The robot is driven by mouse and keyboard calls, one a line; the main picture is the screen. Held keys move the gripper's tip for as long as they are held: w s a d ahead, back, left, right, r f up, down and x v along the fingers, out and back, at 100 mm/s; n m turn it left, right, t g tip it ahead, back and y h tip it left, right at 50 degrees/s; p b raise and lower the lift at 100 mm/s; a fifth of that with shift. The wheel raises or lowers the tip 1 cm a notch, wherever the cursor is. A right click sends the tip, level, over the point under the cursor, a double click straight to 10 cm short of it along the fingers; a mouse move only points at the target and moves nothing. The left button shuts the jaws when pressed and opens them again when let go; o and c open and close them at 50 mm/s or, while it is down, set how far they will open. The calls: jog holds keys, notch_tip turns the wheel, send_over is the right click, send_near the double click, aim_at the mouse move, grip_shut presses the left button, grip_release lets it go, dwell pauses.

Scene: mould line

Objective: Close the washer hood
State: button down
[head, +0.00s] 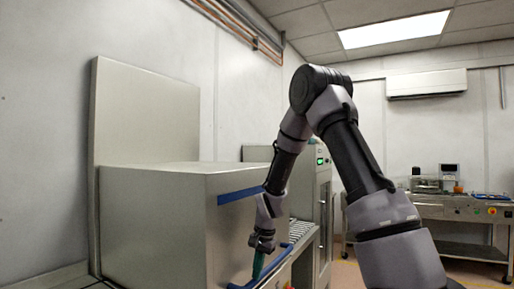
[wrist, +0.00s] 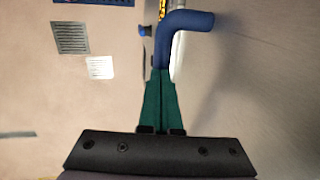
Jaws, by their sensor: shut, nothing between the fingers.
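The washer hood (head: 155,225) is a large box of brushed steel at the left of the head view, with a blue stripe near its top edge. A blue bar handle (head: 285,252) runs along its lower front side; its bent end also shows in the wrist view (wrist: 187,20). The hood's lower edge is mostly out of frame, so I cannot tell how far down it sits. My gripper (head: 257,272) points down at the handle, its green fingers together and empty. In the wrist view the fingertips (wrist: 160,72) meet the handle's end; I cannot tell whether they touch it.
A tall steel panel (head: 145,112) stands behind the hood against the wall. A roller track (head: 301,230) and a grey cabinet with a green display (head: 322,161) lie beyond it. A steel bench (head: 460,208) with equipment stands at the right. Some floor is clear before the bench.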

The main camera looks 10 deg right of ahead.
jog(key=shift+s+f, duration=0.3)
jog(key=shift+f, duration=0.15)
notch_tip(320, 180, up, 15)
jog(key=s+d, duration=0.1)
jog(key=d, duration=0.1)
jog(key=s+d+r+n+t, duration=0.2)
jog(key=s+r, duration=0.5)
jog(key=s, duration=0.5)
jog(key=s+d+r+n+t, duration=0.2)
jog(key=s+r, duration=0.5)
jog(key=s, duration=0.6)
jog(key=shift+d+r+t, duration=0.25)
jog(key=shift+d+t, duration=0.4)
jog(key=shift+t, duration=0.15)
